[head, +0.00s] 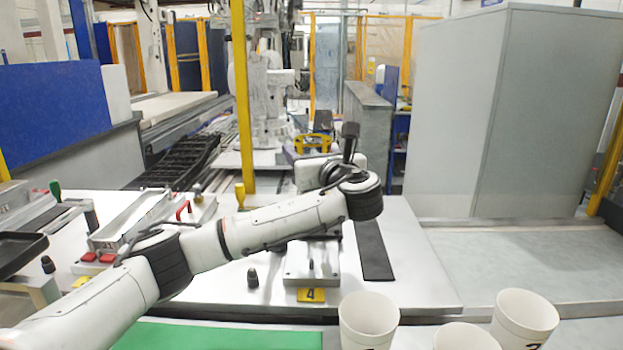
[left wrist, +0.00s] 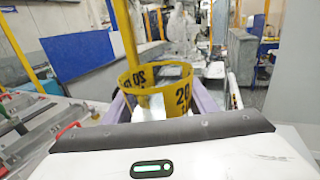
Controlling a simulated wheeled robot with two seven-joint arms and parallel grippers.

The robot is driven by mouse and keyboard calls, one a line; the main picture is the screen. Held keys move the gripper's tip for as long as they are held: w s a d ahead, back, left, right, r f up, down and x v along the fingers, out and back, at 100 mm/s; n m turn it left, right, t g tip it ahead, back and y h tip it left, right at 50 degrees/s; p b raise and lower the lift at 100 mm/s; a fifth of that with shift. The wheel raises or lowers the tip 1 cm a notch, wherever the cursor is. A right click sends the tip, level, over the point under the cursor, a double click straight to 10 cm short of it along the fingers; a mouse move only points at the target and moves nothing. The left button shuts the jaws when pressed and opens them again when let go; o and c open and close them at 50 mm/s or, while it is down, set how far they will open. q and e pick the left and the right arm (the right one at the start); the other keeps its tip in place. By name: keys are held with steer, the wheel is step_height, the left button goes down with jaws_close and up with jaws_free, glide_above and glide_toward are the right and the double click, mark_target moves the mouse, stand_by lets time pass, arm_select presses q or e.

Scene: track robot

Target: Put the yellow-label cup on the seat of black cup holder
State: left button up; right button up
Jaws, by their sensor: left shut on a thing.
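The yellow-label cup (left wrist: 181,98) is in the left wrist view, its yellow band marked with black digits. The lavender fingers of my left gripper (left wrist: 158,104) are shut on it, one on each side. In the head view the yellow band (head: 314,142) shows beyond my wrist, raised above the far part of the table, with the gripper partly hidden by the arm. I cannot pick out the black cup holder for certain in either view. My right gripper is not in view.
White cups (head: 368,318) stand at the front right, by a green mat (head: 215,338). A metal fixture with a yellow 4 tag (head: 311,295) and a dark strip (head: 373,250) lie beneath my arm. A yellow post (head: 243,100) rises behind. The table's right part is clear.

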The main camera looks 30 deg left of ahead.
arm_select(q)
step_height(320, 180, down, 5)
steer(key=shift+w+r, duration=0.1)
steer(key=shift+w, duration=0.05)
stand_by(0.4)
steer(key=o, duration=1.1)
steer(key=shift+f, duration=0.2)
steer(key=shift+c, duration=0.2)
steer(key=b+v, duration=0.1)
steer(key=v, duration=1.1)
steer(key=shift+r, duration=0.15)
